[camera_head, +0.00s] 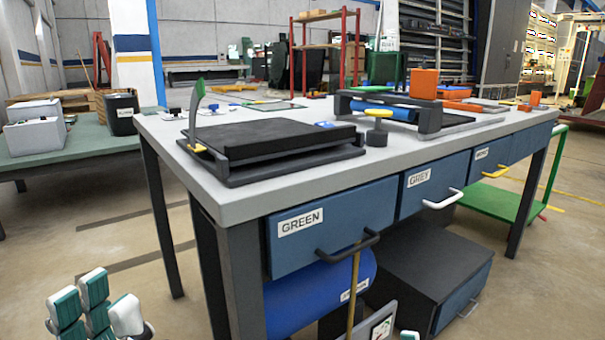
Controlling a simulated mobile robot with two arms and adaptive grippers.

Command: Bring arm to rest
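My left gripper (95,308) shows at the bottom left corner, with teal and white finger pads pointing up. It is low, in front of the table and to the left of its near leg, apart from the table and the drawers. Nothing is seen between its fingers, but its lower part is cut off by the picture edge, so I cannot tell how far it is open. A small teal and white tip (408,335) at the bottom edge may belong to my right gripper; the rest is out of view.
A grey worktable (245,200) stands ahead, with blue drawers; the GREEN drawer (320,230) is nearest. A black press-like device (265,145) sits on top. A blue cylinder (305,300) and a dark drawer box (425,265) are below. Floor at left (110,230) is free.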

